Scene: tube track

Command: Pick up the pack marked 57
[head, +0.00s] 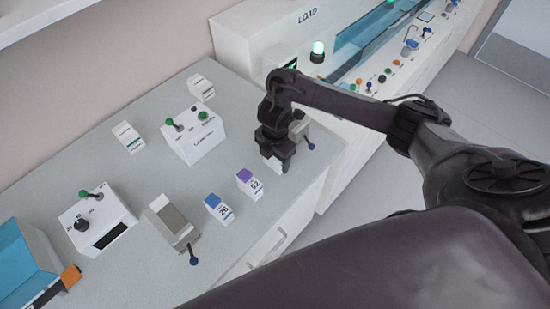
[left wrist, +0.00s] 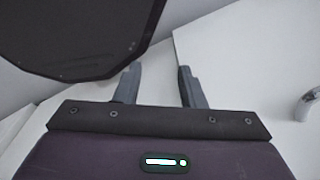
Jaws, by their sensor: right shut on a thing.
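My right gripper (head: 277,163) points down at the right part of the grey counter, shut on a small white pack (head: 271,163). The fingers cover most of this pack, and I cannot read its number. Beside it to the left stand a purple-topped pack marked 92 (head: 249,184) and a blue-topped pack marked 26 (head: 218,208). No number 57 is readable. My left gripper (left wrist: 158,82) shows in the left wrist view with its fingers apart and nothing between them; it is not in the head view.
A grey-white device with a blue-knobbed lever (head: 172,222) stands left of the packs. Control boxes (head: 195,137) (head: 95,222) and white cartons (head: 128,137) stand further back. A blue machine (head: 25,265) is at the lower left. The LOAD unit (head: 255,37) is behind.

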